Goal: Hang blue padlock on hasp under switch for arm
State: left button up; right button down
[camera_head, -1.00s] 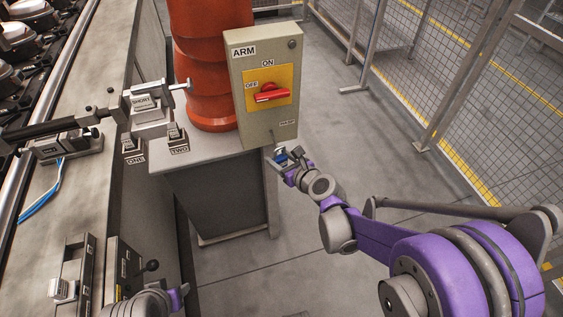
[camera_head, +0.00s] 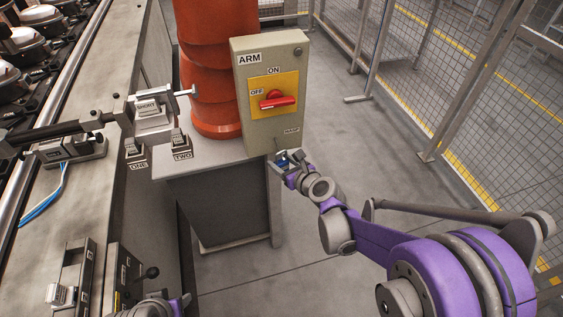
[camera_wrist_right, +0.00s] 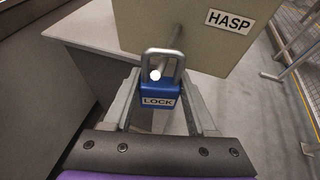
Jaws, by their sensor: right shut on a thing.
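The blue padlock (camera_wrist_right: 158,101), marked LOCK, is upright between the fingers of my right gripper (camera_wrist_right: 160,112), which is shut on it. Its grey shackle (camera_wrist_right: 147,64) points up. The hasp rod (camera_wrist_right: 172,45) sticks out from the ARM switch box, and its bright end shows inside the shackle's outline. I cannot tell whether the shackle is around the rod. In the head view the right gripper (camera_head: 287,163) is just below the lower edge of the ARM switch box (camera_head: 270,115). A part of my left arm shows at the bottom edge; its fingers are not clear.
The box has a red handle (camera_head: 278,101) on a yellow plate and a HASP label (camera_wrist_right: 229,20). An orange ribbed column (camera_head: 212,75) stands beside it on a grey pedestal (camera_head: 225,205). Mesh fencing (camera_head: 475,90) is at right; open floor lies between.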

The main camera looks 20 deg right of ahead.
jog(key=shift+c, duration=0.6)
grip_release()
jog(key=s+d+r+n+g+h+p, duration=0.1)
jog(key=s+r+n+g+p, duration=0.1)
jog(key=s+n, duration=0.7)
jog(key=s+d+r+n+g+h+p, duration=0.1)
jog(key=s+r+n+g+p, duration=0.2)
jog(key=s+n, duration=0.7)
jog(key=s+d+r+n+g+h+p, duration=0.1)
jog(key=s+r+n+p, duration=0.3)
jog(key=s+n, duration=0.6)
jog(key=shift+r+n+g+h+p, duration=0.45)
jog(key=shift+n+g+p, duration=0.35)
jog(key=shift+n, duration=1)
